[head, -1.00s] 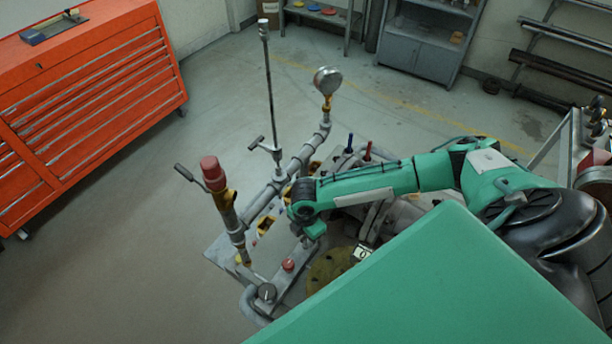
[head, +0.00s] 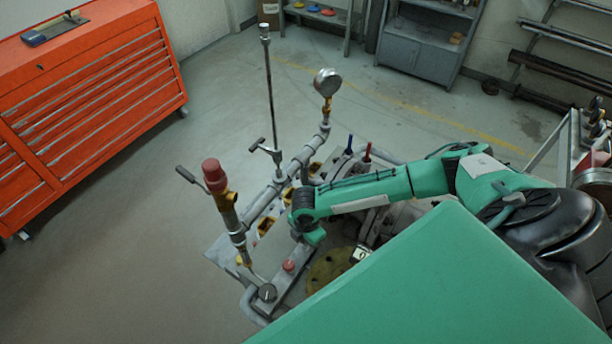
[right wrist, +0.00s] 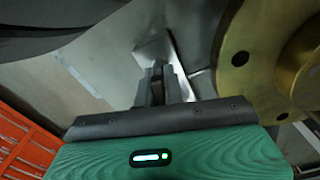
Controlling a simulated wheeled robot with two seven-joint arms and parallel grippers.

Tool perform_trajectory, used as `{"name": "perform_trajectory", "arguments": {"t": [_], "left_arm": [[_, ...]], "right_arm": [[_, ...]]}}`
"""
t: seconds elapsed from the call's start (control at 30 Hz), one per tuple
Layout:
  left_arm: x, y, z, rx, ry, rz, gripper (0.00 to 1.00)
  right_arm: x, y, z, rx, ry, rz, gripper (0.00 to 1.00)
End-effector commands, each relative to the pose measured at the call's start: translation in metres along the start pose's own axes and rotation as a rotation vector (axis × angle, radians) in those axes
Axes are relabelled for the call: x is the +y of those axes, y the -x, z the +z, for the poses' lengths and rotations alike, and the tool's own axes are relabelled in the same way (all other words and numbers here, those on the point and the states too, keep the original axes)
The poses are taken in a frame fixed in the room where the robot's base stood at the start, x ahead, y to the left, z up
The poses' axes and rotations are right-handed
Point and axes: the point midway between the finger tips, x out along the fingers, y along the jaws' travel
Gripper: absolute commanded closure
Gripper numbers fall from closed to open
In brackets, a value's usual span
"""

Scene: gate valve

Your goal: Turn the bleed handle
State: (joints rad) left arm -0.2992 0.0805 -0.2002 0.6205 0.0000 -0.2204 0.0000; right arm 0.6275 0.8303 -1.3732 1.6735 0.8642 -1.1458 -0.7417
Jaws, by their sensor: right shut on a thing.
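My right arm reaches in from the right in the head view, and my right gripper (head: 315,239) points down at the pipe rig. In the right wrist view the two dark fingers of my right gripper (right wrist: 164,84) are close together, shut on a small grey metal piece. I take this piece to be the bleed handle (right wrist: 155,51), a flat pale metal part showing just beyond the fingertips. In the head view the handle itself is hidden by my wrist. My left gripper is not in view.
A brass-coloured flange (right wrist: 243,58) stands close to the right of the fingers. In the head view, a pipe with a red-capped valve (head: 213,172), a tall thin stem (head: 269,95) and a pressure gauge (head: 327,82) rise nearby. An orange tool cabinet (head: 90,95) stands left; the floor between is clear.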

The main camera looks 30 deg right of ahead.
Motion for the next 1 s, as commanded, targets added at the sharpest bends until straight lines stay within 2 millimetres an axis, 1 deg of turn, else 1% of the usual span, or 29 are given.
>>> {"name": "perform_trajectory", "arguments": {"t": [0.17, 0.37, 0.8, 1.0], "left_arm": [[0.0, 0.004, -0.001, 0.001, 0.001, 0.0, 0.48], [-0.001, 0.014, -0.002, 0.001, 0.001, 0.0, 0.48], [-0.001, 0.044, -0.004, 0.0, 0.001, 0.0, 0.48], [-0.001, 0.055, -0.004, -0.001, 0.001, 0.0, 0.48]], "right_arm": [[-0.001, 0.001, 0.0, 0.0, -0.034, -0.002, 1.0], [-0.001, 0.002, 0.0, 0.0, -0.138, -0.002, 1.0], [-0.002, 0.003, 0.0, -0.001, -0.537, -0.004, 1.0], [-0.002, 0.002, -0.001, -0.001, -0.726, -0.004, 1.0]]}}
